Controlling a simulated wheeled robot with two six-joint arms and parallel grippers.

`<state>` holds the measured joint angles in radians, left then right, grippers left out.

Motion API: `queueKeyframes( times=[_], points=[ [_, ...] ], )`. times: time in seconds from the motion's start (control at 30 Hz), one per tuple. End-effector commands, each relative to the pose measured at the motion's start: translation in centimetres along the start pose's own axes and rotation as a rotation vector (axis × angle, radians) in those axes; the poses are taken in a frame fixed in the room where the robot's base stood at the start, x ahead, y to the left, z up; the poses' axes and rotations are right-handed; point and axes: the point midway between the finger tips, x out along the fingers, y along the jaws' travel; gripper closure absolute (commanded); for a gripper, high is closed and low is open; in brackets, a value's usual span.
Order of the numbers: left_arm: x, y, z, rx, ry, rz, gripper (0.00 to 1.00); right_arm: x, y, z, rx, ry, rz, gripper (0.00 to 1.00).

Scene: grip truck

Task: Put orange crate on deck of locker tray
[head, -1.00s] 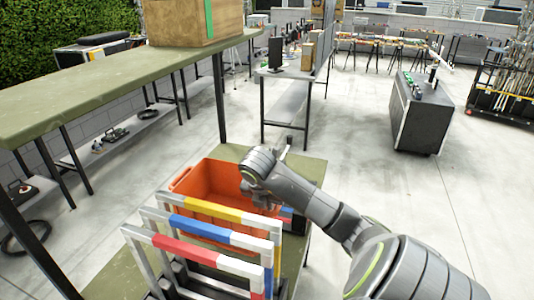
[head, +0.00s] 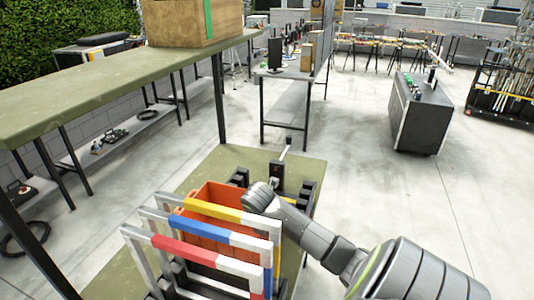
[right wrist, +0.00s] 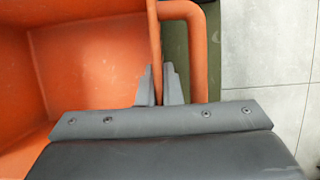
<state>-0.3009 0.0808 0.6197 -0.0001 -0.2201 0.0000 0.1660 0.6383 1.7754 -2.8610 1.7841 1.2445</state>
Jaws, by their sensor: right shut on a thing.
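The orange crate (head: 210,192) is in the middle of the head view, over a low green-topped deck (head: 243,160) and partly behind coloured bars. I take this deck for the locker tray's; whether the crate's bottom touches it is hidden. My right gripper's fingers (right wrist: 160,75) are shut on the crate's thin wall (right wrist: 154,35), one on each side, just left of the orange handle bar (right wrist: 199,50). In the head view the right arm comes in from the right and its fingertips are hidden. My left gripper is not in view.
White frames with yellow, blue and red bars (head: 205,236) stand close in front of the crate. Black upright blocks (head: 277,175) stand on the deck behind it.

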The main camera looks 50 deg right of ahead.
Motion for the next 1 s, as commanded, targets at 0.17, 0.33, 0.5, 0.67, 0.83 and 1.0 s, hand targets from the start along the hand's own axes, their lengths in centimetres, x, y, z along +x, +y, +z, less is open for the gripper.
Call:
queueKeyframes(
  times=[0.17, 0.33, 0.5, 0.67, 0.83, 1.0],
  points=[
    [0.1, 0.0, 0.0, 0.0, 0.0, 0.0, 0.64, 0.1, 0.0, 0.0, 0.0, 0.0, 0.0, 0.79],
    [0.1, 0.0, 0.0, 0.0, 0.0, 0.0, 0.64, 0.1, 0.0, 0.0, 0.0, 0.0, 0.0, 0.73],
    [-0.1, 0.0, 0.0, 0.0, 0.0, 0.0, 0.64, -0.1, 0.0, 0.1, 0.0, 0.0, 0.0, 0.73],
    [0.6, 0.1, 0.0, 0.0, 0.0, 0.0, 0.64, -1.5, 0.1, 0.1, 0.0, -0.002, 0.003, 0.73],
    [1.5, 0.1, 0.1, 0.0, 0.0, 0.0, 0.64, -4.5, 0.1, 0.1, 0.0, -0.005, 0.005, 0.73],
    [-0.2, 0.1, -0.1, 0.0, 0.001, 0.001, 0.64, -6.9, 0.0, 0.2, 0.0, 0.001, 0.0, 0.73]
  ],
)
